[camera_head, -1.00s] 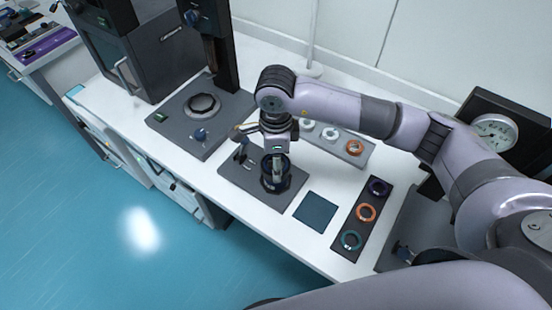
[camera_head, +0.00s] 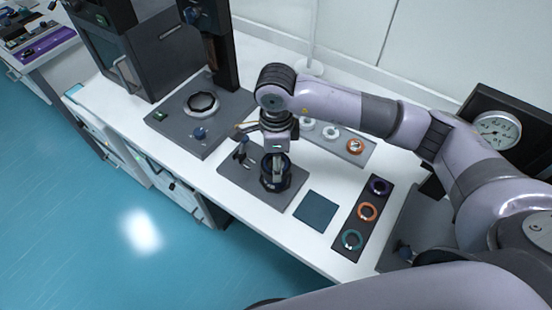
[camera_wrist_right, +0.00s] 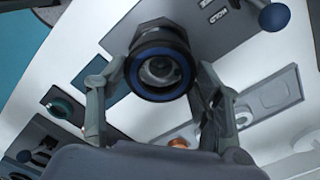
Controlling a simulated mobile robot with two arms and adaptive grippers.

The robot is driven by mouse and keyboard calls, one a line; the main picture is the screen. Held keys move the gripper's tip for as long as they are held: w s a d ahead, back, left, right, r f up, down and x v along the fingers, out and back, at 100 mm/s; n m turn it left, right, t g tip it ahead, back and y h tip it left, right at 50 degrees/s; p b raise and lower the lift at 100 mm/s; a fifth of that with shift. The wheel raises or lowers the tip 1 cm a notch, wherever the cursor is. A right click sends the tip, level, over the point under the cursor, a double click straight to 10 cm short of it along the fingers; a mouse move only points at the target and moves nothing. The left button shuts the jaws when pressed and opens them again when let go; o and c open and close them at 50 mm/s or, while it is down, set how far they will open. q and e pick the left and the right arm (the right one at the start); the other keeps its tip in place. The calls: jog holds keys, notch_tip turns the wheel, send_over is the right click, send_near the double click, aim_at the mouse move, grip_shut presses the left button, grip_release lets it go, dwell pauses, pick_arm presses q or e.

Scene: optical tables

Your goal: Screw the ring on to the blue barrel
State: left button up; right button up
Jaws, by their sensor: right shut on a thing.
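The blue barrel (camera_head: 275,183) stands upright on a dark grey fixture plate (camera_head: 235,182) near the table's front edge. It looks dark with a blue band near its top. My right gripper (camera_head: 277,170) points down over it, with its fingers around the top. In the right wrist view a black ring (camera_wrist_right: 160,49) with a blue inner band sits at the barrel's mouth, between the two fingers. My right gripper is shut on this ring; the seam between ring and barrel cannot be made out. My left gripper is not in view.
A dark tray (camera_head: 349,225) to the right holds purple, orange and teal rings. A grey tray (camera_head: 341,151) behind holds white rings and an orange one. A flat teal mat (camera_head: 316,211) lies between. An instrument stand (camera_head: 172,128) is at the left.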

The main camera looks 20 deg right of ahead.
jog(key=shift+f+b, duration=0.5)
jog(key=shift+b, duration=0.8)
dwell(1.6)
jog(key=m, duration=0.3)
jog(key=shift+m, duration=0.4)
jog(key=m, duration=1.3)
jog(key=shift+p, duration=0.35)
jog(key=o, duration=1.1)
jog(key=shift+o, duration=0.2)
